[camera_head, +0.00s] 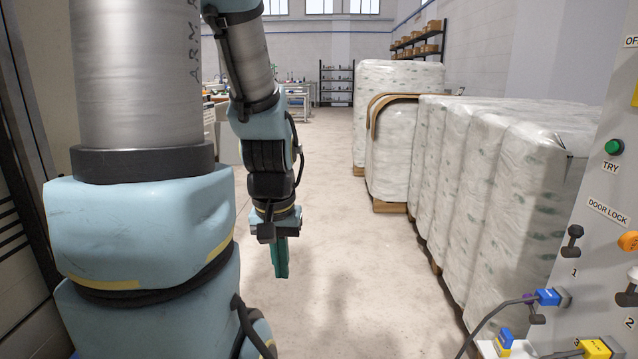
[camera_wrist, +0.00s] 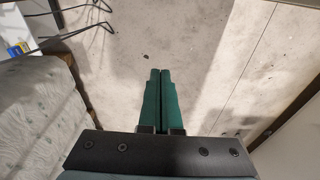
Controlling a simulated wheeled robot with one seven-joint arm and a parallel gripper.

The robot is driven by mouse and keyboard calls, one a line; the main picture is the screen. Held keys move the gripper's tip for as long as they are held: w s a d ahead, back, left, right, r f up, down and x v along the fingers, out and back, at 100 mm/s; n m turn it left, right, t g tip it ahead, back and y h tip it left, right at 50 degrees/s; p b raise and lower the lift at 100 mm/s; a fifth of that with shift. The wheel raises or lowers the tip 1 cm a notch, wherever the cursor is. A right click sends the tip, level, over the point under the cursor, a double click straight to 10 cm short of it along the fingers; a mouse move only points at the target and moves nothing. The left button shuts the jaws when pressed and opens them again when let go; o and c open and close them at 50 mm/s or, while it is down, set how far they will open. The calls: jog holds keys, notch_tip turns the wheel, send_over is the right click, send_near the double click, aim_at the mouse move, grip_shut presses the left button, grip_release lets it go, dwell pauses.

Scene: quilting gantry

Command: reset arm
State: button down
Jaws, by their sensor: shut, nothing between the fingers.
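My gripper (camera_head: 281,274) hangs down at the end of my folded arm, left of the middle in the head view. Its green fingers point at the floor and are together, with nothing between them. In the wrist view my gripper (camera_wrist: 160,73) also shows its two fingers side by side over bare floor. It touches nothing that I can see.
A control panel (camera_head: 603,219) with a green button (camera_head: 614,147), knobs and plugged cables stands at the right. A row of wrapped bales (camera_head: 491,190) lines the right side. Shelves (camera_head: 337,85) stand at the back. The concrete floor (camera_head: 350,260) in the middle is clear.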

notch_tip(320, 180, up, 12)
jog(key=p, duration=1)
jog(key=shift+w+r+p, duration=0.15)
jog(key=shift+w+p, duration=0.15)
jog(key=shift+w, duration=0.05)
jog(key=shift+d, duration=0.1)
